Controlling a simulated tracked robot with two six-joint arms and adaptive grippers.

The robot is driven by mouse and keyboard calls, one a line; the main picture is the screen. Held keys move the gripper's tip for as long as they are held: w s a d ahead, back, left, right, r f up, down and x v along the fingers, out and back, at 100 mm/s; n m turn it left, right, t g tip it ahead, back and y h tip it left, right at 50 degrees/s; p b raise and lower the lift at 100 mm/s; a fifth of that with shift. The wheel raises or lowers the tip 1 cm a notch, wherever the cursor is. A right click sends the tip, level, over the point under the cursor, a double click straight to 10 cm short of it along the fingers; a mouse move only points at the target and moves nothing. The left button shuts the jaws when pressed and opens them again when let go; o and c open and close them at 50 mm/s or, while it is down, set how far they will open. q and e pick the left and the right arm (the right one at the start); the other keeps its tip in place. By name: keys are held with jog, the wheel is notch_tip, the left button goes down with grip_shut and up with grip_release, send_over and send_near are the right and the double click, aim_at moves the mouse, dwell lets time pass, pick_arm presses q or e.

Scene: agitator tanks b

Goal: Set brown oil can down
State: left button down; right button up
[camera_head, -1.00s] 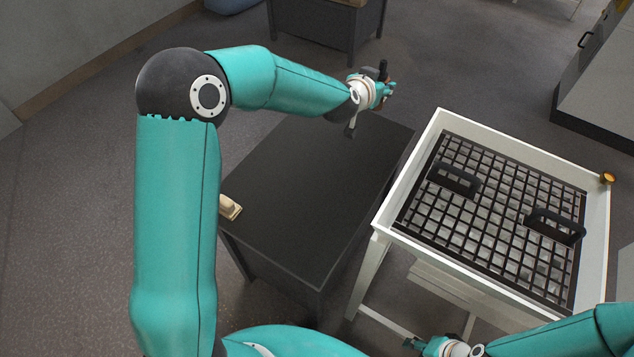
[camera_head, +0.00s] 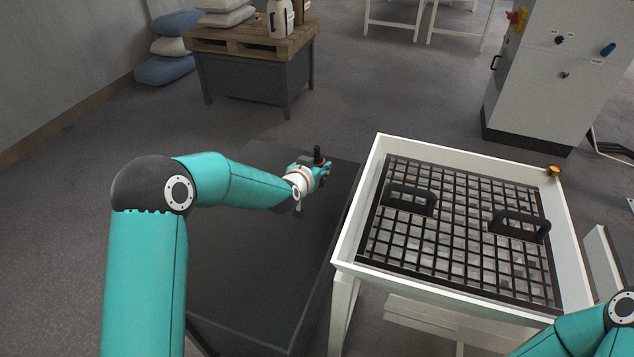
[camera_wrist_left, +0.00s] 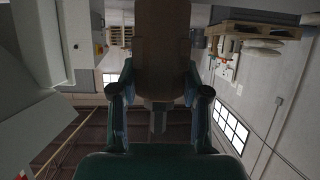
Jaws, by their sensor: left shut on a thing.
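My left gripper (camera_head: 322,172) is above the far right part of the dark table, seen from behind. It is shut on the brown oil can. In the left wrist view the can is a brown body (camera_wrist_left: 162,45) between the two fingers of my left gripper (camera_wrist_left: 160,92). In the head view the can is mostly hidden by the gripper and wrist. The height of the can above the tabletop (camera_head: 240,270) is hard to judge. My right arm shows at the bottom right, but its gripper is out of the frame.
A white-framed tray (camera_head: 350,230) with a black grid and two handles (camera_head: 410,198) stands right of the table. Behind are a wooden pallet (camera_head: 245,42) with sacks and a white jug (camera_head: 279,18), and a grey cabinet (camera_head: 545,80). The tabletop's visible part looks clear.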

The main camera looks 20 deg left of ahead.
pick_arm(q)
jog(key=shift+f+b, duration=0.3)
jog(key=shift+f, duration=1.85)
jog(key=shift+f, duration=0.15)
jog(key=c, duration=0.6)
grip_release()
jog(key=shift+o, duration=0.2)
jog(key=v, duration=1.2)
